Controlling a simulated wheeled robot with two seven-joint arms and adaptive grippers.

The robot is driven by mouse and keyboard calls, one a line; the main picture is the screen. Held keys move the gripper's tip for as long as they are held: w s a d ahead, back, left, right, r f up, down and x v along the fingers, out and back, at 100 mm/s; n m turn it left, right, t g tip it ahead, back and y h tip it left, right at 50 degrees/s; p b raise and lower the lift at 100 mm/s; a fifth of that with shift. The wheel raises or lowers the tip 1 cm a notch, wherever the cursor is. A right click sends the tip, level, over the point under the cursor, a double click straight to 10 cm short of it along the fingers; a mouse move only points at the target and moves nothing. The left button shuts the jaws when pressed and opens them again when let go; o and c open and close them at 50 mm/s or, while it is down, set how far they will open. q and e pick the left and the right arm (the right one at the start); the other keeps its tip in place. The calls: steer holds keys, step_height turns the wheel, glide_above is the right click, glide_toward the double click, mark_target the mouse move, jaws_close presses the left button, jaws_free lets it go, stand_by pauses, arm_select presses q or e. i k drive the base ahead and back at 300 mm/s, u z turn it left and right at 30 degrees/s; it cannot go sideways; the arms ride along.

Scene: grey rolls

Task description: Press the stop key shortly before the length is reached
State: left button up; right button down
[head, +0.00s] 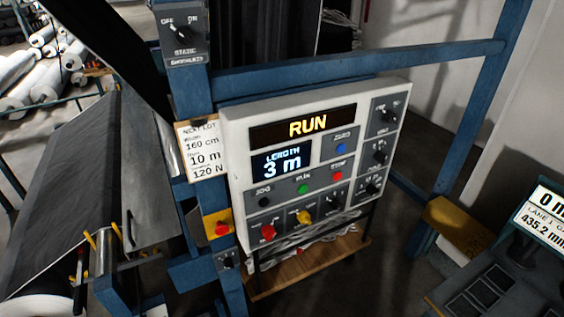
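A white control panel (235,160) is fixed to a blue frame in the middle of the head view. Its upper display (307,125) reads RUN. The length display (282,164) below reads 3 m. The red stop key (337,176) sits right of the green run key (303,189) and a black jog key (264,202). A paper card (203,150) left of the panel is headed NEXT LOT and shows 160 cm, 10 m and 120 N. Neither of my grippers is in view.
Blue uprights and a crossbar (360,67) surround the panel. A red emergency-type button (221,228) on yellow is at lower left of it. Dark fabric (60,180) runs at left. A second console (500,280) stands at lower right.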

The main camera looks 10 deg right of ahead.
mark_target(337, 175)
steer(key=z, duration=0.35)
steer(key=k, duration=0.9)
steer(key=z, duration=0.6)
steer(key=k, duration=0.4)
steer(key=u, duration=0.5)
steer(key=i, duration=0.6)
steer(key=u, duration=0.4)
steer(key=i, duration=1.05)
steer(key=z, duration=0.55)
